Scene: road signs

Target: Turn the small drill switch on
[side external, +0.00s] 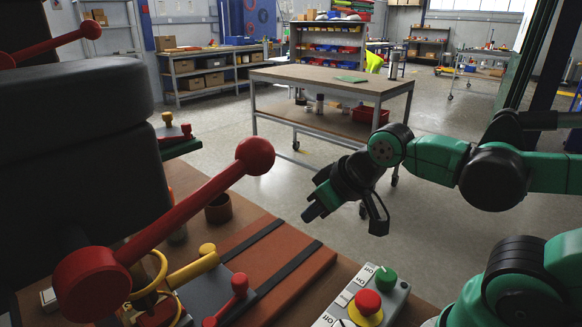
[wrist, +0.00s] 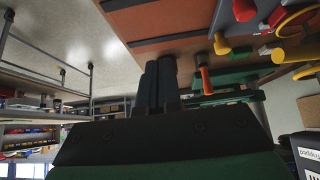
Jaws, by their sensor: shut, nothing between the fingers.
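My gripper (side external: 313,210) hangs in the air beyond the grey control box and right of the bench. Its dark fingers are together and empty, and they also show in the wrist view (wrist: 158,62). The grey control box (side external: 345,314) stands at the bottom of the side view. It bears a green knob (side external: 386,276), a red button (side external: 367,301) on a yellow base, and white switches with ON and OFF labels. I cannot tell which is the small drill switch or how it is set. The box is not clearly seen in the wrist view.
A large red lever with a ball end (side external: 254,156) rises from the dark machine at left. A worktable (side external: 330,80) stands behind. Open floor lies beyond my gripper.

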